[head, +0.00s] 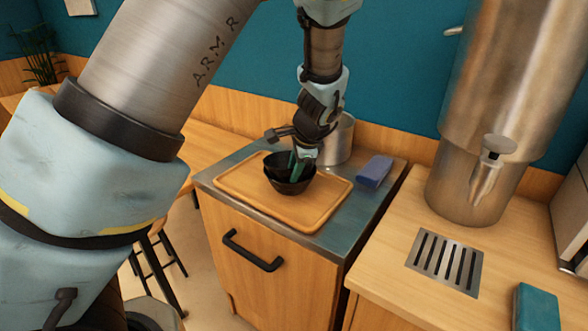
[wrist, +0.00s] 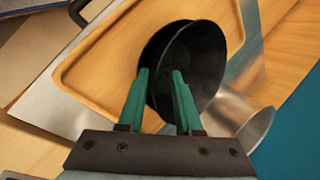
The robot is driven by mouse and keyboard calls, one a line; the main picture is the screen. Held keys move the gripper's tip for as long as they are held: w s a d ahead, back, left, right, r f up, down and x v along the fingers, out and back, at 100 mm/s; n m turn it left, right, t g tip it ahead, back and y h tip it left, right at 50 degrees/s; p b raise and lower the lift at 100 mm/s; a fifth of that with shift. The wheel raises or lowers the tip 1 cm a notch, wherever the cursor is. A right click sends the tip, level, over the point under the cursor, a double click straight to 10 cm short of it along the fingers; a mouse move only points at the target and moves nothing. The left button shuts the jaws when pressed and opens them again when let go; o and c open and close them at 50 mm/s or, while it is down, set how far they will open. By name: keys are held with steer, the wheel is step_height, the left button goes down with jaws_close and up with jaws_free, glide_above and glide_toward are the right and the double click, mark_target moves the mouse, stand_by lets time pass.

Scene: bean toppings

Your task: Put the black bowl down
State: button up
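A black bowl (head: 290,180) is on the wooden tray (head: 228,183) on the counter. A second black rim shows close behind it, so there seem to be two bowls set into or against each other; I cannot tell which. In the wrist view, the dark bowl (wrist: 208,62) and the other rim overlap. My gripper (wrist: 160,72) has green fingers at the bowl's near wall, one on the left side and one over the dark inside. Its fingertips stand apart with a clear gap. In the head view, my gripper (head: 299,162) points down into the bowl.
A metal pot (head: 338,140) stands close behind the tray, and a blue sponge (head: 374,171) lies to its right. A large metal dispenser (head: 490,110) stands on the right counter, beside a slotted drain (head: 445,262). The tray's front part is clear.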

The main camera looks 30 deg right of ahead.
steer(key=b+v, duration=0.1)
steer(key=v, duration=1.2)
steer(key=shift+w+r+b, duration=0.2)
steer(key=shift+w+b, duration=0.05)
steer(key=shift+b, duration=0.05)
steer(key=w+a+f+n+g, duration=0.15)
steer(key=a+n, duration=0.25)
steer(key=a, duration=0.5)
steer(key=w+a+f+n+g, duration=0.1)
steer(key=w+a+f+n, duration=0.3)
steer(key=a, duration=0.5)
steer(key=s+a+n, duration=0.3)
steer(key=a+n, duration=0.2)
steer(key=a, duration=0.3)
steer(key=s+a+f+n+g, duration=0.1)
steer(key=s+a+n, duration=0.1)
steer(key=a+n, duration=0.4)
steer(key=a, duration=0.3)
steer(key=shift+s+a+f+h, duration=0.3)
steer(key=shift+s, duration=0.05)
